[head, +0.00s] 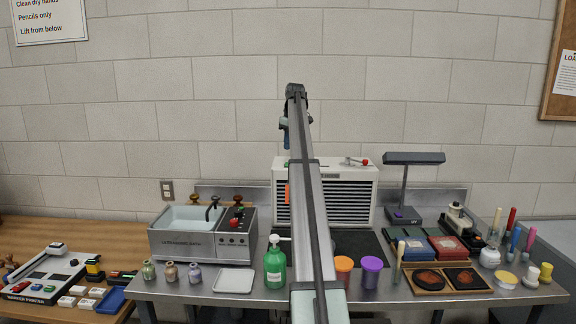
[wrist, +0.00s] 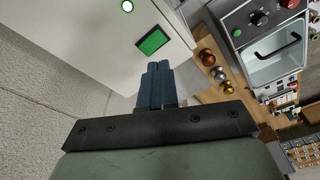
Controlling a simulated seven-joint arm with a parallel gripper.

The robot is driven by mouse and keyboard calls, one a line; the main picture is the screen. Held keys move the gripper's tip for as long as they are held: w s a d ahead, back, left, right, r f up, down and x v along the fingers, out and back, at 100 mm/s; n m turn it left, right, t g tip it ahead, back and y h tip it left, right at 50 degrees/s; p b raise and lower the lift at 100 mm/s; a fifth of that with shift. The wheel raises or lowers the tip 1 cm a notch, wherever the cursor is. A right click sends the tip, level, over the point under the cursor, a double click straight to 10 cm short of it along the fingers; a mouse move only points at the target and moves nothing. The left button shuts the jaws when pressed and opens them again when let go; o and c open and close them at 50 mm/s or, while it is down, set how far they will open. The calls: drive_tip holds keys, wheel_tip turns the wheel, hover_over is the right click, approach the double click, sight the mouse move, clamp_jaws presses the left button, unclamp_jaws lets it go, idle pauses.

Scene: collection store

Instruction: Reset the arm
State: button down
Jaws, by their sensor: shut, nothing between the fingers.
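My arm rises through the middle of the head view, stretched up above the steel bench toward the brick wall. My gripper (wrist: 154,80) shows in the wrist view as two blue fingers pressed together, with nothing between them. In the head view only a small blue part of the gripper (head: 286,140) shows beside my arm, above the white louvred cabinet (head: 352,200).
The ultrasonic-style sink unit (head: 205,240) stands on the bench at left, with several small jars before it. A green bottle (head: 274,265), orange cup (head: 343,268) and purple cup (head: 371,270) stand near my arm. A dark lamp (head: 412,158) is at right. The wall area above is free.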

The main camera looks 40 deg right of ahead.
drive_tip(key=shift+r, duration=0.3)
idle(0.4)
